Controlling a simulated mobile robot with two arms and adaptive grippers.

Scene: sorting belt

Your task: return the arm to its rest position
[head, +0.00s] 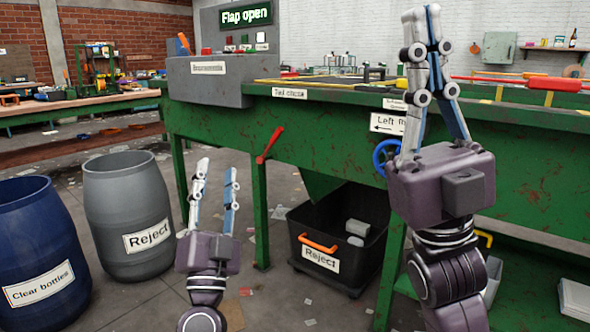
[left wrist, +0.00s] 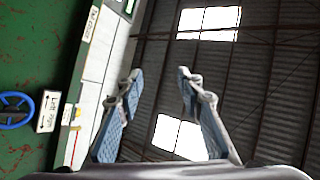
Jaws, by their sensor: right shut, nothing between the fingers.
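My left gripper (head: 216,167) stands upright in the head view, low between the grey Reject barrel and the green belt frame. Its two fingers are apart with nothing between them. The left wrist view also shows this gripper (left wrist: 160,75) open and empty, with the roof behind the fingers. My right gripper (head: 421,12) is raised upright at the right, in front of the green sorting belt (head: 510,150). Its fingers meet at the top and hold nothing.
A grey Reject barrel (head: 128,205) and a blue Clear bottles barrel (head: 40,250) stand at left. A black Reject crate (head: 370,265) sits under the belt. A red lever (head: 269,145) and blue handwheel (head: 381,158) stick out from the frame. Litter lies on the floor.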

